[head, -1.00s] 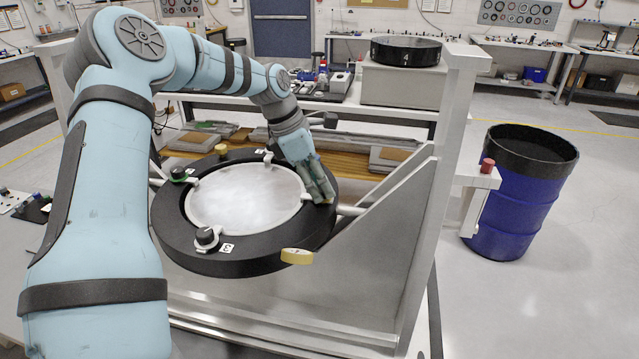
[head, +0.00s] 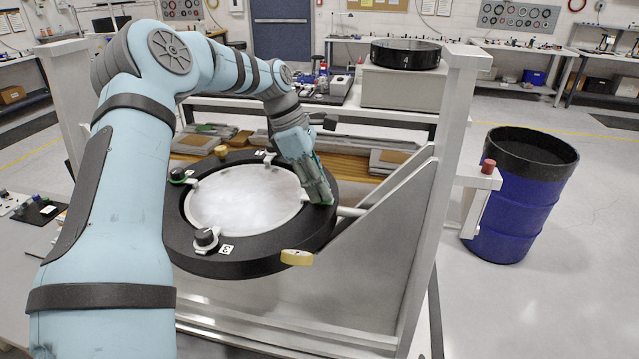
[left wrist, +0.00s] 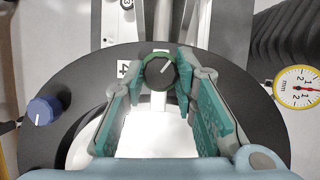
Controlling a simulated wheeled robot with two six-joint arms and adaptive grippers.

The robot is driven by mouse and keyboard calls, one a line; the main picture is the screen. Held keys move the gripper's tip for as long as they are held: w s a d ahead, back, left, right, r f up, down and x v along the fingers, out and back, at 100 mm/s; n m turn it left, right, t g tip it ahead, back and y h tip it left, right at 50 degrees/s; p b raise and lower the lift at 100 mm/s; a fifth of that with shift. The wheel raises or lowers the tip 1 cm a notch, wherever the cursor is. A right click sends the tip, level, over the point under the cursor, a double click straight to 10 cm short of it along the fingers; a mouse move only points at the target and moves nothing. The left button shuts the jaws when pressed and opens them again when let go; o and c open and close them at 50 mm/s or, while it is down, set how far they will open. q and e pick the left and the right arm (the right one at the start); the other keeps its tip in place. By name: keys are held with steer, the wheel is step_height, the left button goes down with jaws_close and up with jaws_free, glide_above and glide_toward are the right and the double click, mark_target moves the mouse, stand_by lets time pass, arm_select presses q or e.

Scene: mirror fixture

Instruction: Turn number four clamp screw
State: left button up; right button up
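The number four clamp screw shows in the left wrist view as a dark round knob (left wrist: 159,73) with a green rim and a white line on top. The label 4 (left wrist: 124,69) lies beside it on the black ring (left wrist: 78,80). My left gripper (left wrist: 160,82) has its green fingers on either side of the knob, with the knob between the tips; a narrow gap seems to show. In the head view my left gripper (head: 325,198) points down at the right side of the ring (head: 235,266) and hides the knob. My right gripper is not in view.
The round mirror (head: 242,198) lies inside the ring. A blue knob (left wrist: 42,110) and a dial gauge (left wrist: 297,87) flank the left wrist view. A slanted frame plate (head: 385,235) rises close right.

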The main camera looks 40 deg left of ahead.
arm_select(q)
steer(key=o, duration=0.5)
steer(key=shift+w, duration=0.1)
steer(key=shift+c, duration=0.2)
steer(key=v, duration=1.2)
steer(key=shift+a+f, duration=0.1)
